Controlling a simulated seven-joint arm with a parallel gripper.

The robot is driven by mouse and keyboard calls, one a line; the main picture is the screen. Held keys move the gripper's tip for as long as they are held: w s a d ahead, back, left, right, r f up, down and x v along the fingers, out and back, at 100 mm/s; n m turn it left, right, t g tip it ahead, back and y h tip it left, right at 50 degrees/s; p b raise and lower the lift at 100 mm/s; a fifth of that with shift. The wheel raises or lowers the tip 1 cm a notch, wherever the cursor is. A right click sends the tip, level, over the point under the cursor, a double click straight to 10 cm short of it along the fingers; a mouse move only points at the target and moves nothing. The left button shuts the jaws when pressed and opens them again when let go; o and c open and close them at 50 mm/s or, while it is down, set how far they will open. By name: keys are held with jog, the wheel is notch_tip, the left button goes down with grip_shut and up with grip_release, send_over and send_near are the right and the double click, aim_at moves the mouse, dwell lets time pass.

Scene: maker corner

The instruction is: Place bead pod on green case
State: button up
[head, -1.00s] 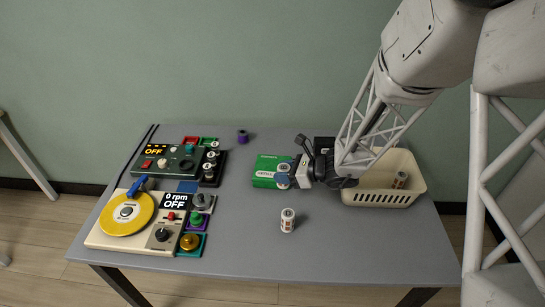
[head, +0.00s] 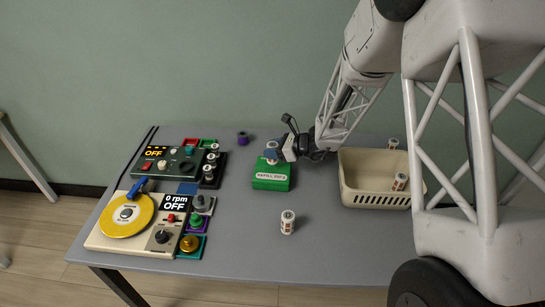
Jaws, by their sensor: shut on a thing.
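The green case (head: 271,184) lies on the grey table near its middle, with a white label on it. My gripper (head: 273,153) is at the case's far edge, coming in from the right. It is shut on a small bead pod with a pale top (head: 271,145); blue shows around the pod's middle. The pod appears upright over the far part of the case. I cannot tell whether it touches the case. Another white and brown bead pod (head: 288,222) stands on the table in front of the case.
A cream basket (head: 376,200) at the right holds a pod (head: 400,182); another pod (head: 393,143) shows behind it. A control panel (head: 165,165), a turntable box (head: 110,236) and a rack of pods (head: 208,182) fill the left. A purple spool (head: 242,138) stands at the back. The front middle is clear.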

jog(key=shift+w, duration=0.1)
dwell(0.3)
jog(key=shift+f, duration=1.75)
jog(key=shift+f, duration=0.15)
jog(key=o, duration=0.9)
jog(key=shift+o, duration=0.2)
jog(key=v, duration=1.2)
